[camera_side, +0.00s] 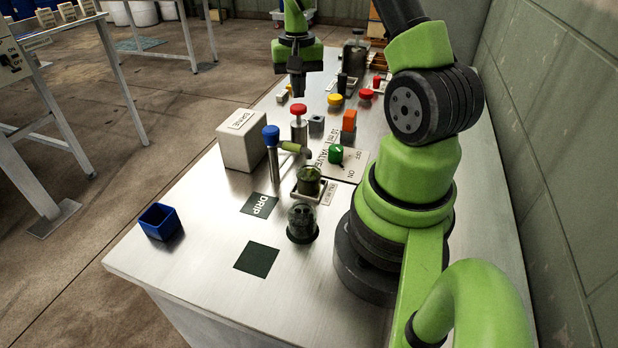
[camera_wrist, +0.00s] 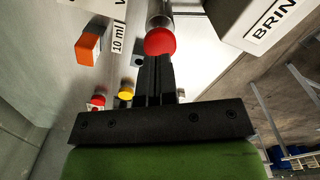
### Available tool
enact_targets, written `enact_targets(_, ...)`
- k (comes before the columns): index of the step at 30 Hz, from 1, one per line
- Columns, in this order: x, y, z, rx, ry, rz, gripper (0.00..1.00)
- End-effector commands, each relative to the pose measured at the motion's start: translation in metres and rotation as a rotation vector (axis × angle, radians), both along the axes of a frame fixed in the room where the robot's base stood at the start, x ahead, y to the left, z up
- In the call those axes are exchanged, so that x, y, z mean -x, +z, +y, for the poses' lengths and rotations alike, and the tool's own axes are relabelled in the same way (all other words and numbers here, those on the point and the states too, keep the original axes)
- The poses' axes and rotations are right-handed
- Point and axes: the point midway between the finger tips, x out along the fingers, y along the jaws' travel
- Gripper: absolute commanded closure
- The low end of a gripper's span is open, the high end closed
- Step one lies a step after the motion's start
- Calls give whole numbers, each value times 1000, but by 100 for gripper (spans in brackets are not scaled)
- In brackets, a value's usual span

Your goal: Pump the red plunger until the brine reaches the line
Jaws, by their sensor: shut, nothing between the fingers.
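The red plunger (camera_side: 299,109) is a round red cap on a metallic cylinder, standing beside the white brine box (camera_side: 240,148). In the wrist view the red cap (camera_wrist: 160,41) lies just beyond my fingertips. My gripper (camera_side: 298,94) is shut and empty, pointing down just above the cap; I cannot tell whether it touches. My gripper also shows in the wrist view (camera_wrist: 155,62). A clear jar (camera_side: 309,181) with greenish contents stands on a small square stand in front of the plunger. The brine level and line are too small to make out.
A blue-knobbed post (camera_side: 271,137) and a green valve knob (camera_side: 335,153) stand near the plunger. An orange block (camera_side: 349,120), a yellow button (camera_side: 335,100), a dark glass jar (camera_side: 303,219) and a blue cup (camera_side: 160,221) are around. The front left of the table is mostly clear.

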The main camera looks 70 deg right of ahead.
Motion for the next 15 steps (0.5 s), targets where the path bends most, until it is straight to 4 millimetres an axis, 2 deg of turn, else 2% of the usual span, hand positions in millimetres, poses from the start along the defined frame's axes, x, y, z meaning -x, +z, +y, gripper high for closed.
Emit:
enact_targets(5,0,8,0,1,0,-2,100)
enact_targets(15,0,43,-1,3,0,-1,100)
